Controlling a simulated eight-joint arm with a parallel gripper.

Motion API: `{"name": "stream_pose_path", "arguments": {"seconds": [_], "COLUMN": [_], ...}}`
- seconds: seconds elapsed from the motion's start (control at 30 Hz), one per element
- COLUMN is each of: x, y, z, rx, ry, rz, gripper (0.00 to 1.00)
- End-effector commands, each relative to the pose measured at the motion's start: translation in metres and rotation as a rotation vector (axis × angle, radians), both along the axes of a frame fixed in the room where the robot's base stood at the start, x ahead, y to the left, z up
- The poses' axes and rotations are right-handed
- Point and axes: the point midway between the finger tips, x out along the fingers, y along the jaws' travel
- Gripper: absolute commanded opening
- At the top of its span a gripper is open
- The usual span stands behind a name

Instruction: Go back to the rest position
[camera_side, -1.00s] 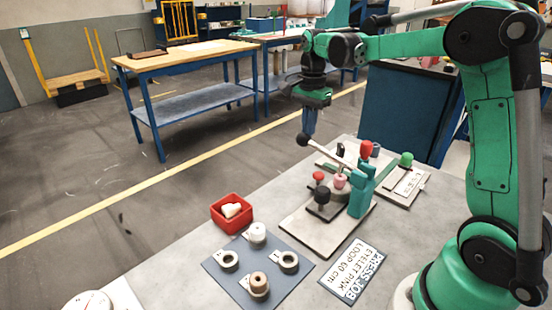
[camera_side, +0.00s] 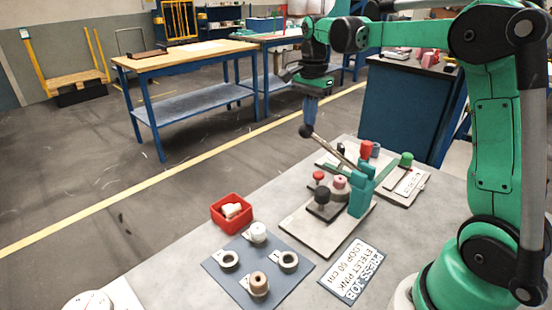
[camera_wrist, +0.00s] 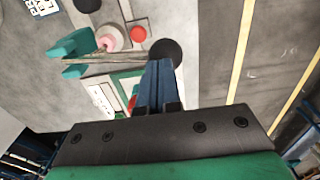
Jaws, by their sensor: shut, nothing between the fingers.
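My gripper (camera_side: 311,112) is shut and empty, its blue fingers pointing down above the work table. Its tip is close to the black ball knob (camera_side: 306,131) of the press lever; I cannot tell if they touch. The lever rises at a slant from the teal press (camera_side: 361,192), which stands on a pale base plate (camera_side: 315,238). In the wrist view, the shut fingers (camera_wrist: 158,72) partly cover the black knob (camera_wrist: 167,48), and the teal press (camera_wrist: 78,46) is at the upper left.
A red bin (camera_side: 231,213) with pale pieces and a dark mat (camera_side: 226,270) with several ring and spool parts lie at the front left. A printed job card (camera_side: 350,271) lies in front of the press. A plate with a green knob (camera_side: 406,159) is behind it.

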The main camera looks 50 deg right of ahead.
Motion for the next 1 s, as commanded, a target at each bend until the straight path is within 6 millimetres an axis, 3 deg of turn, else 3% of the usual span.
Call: {"name": "stream_pose_path", "arguments": {"seconds": [0.2, 0.63, 0.77, 1.0], "x": [0.000, -0.002, -0.010, -0.047], "y": [0.000, 0.006, 0.026, 0.086], "z": [0.021, 0.024, 0.027, 0.019], "rx": [0.000, -0.007, -0.035, -0.181], "ry": [0.000, -0.017, -0.078, -0.276], "rz": [0.000, 0.048, 0.219, 0.805], "gripper": [0.00, 0.00, 0.00, 0.00]}}
